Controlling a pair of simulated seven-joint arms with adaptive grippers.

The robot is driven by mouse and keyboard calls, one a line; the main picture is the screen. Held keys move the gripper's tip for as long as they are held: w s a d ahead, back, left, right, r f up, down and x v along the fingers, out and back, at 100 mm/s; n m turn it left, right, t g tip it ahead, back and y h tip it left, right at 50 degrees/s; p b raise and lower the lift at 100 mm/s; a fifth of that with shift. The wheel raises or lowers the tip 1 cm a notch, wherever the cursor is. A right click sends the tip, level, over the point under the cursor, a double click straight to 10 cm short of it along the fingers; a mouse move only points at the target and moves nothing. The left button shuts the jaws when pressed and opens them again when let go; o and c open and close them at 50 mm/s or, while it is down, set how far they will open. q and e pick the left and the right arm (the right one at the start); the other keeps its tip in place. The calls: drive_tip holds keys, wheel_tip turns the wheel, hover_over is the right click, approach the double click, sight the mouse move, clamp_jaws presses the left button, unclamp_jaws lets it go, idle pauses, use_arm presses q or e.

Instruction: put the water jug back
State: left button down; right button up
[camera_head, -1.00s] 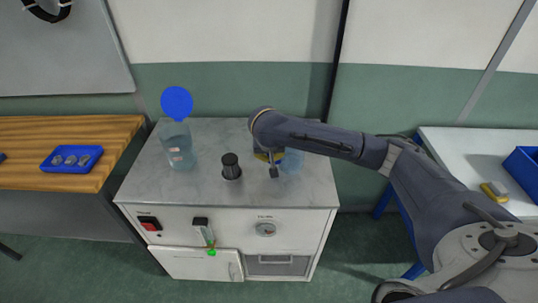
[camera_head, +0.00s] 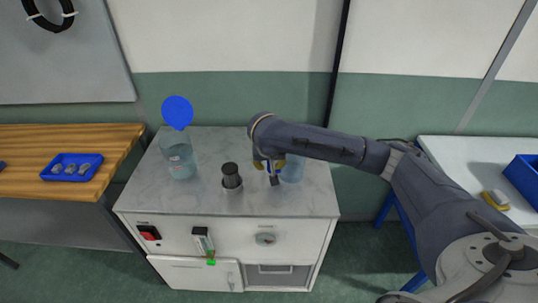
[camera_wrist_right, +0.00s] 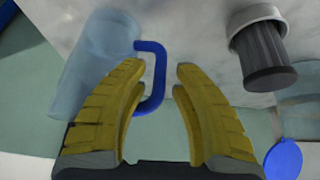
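The water jug, a translucent pale blue cylinder with a blue handle, stands on the cabinet top just right of my right gripper in the head view (camera_head: 292,170). In the right wrist view the jug (camera_wrist_right: 88,65) is at upper left, with its handle (camera_wrist_right: 159,75) reaching in between the fingertips. My right gripper (camera_wrist_right: 155,68) is open, with its yellow-padded fingers apart on either side of part of the handle. It shows small in the head view (camera_head: 270,172). I cannot tell whether a finger touches the handle. My left gripper is not in view.
A clear jar (camera_head: 178,158) with a raised round blue lid (camera_head: 177,112) stands left on the cabinet top (camera_head: 205,150). A dark cylinder in a pale base (camera_head: 231,176) stands between jar and jug. A blue tray (camera_head: 72,167) lies on the wooden bench. The cabinet's front-right top is clear.

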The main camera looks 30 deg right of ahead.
drive_tip(key=v, duration=1)
drive_tip(key=shift+a, duration=0.1)
idle(1.4)
